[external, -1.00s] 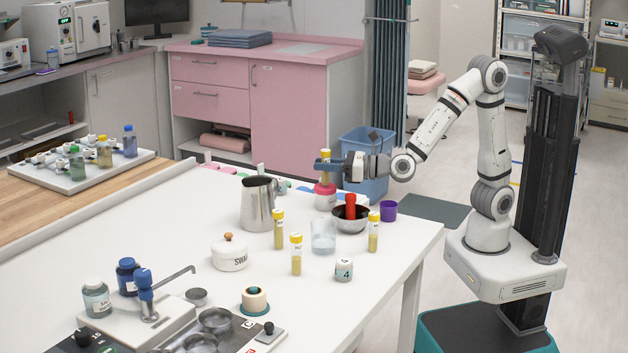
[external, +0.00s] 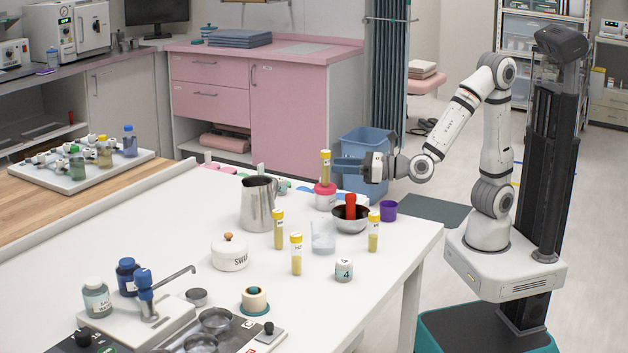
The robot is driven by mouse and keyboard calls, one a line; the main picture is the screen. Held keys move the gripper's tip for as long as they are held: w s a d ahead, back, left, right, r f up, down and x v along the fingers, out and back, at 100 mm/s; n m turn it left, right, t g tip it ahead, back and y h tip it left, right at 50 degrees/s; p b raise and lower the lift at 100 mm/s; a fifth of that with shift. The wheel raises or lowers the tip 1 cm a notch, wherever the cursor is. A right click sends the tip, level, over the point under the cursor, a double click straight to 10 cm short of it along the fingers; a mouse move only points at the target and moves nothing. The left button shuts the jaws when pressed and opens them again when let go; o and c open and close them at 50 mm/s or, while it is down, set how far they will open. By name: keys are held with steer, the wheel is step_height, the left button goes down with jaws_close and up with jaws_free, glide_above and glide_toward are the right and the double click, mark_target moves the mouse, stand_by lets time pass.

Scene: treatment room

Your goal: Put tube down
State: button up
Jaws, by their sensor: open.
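A yellow-capped tube (external: 325,168) stands upright on top of a jar with a red-pink lid (external: 325,189) near the table's far right side. My gripper (external: 347,168) is open and empty just to the right of this tube, with its blue fingers pointing left toward it. The fingers look clear of the tube. Three similar yellow-capped tubes stand upright on the white table: one left of centre (external: 278,230), one nearer the front (external: 296,254), and one at the right (external: 374,232).
A steel bowl with a red-handled item (external: 351,212), a purple cup (external: 388,208), a glass beaker (external: 323,237) and a steel pitcher (external: 257,205) stand close by. A white lidded pot (external: 229,253) and a small numbered jar (external: 344,270) are nearer the front.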

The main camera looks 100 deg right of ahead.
steer(key=v, duration=0.7)
steer(key=s+d+f+m+g+h, duration=0.3)
steer(key=s+d+f+m+g, duration=0.6)
steer(key=s+d+m+g, duration=0.6)
steer(key=s+a+f+m+y, duration=0.3)
steer(key=a+m+y, duration=0.6)
steer(key=m, duration=0.7)
steer(key=shift+s+a+f+y, duration=0.15)
steer(key=shift+a+y, duration=0.25)
steer(key=shift+a, duration=0.45)
steer(key=shift+p, duration=0.35)
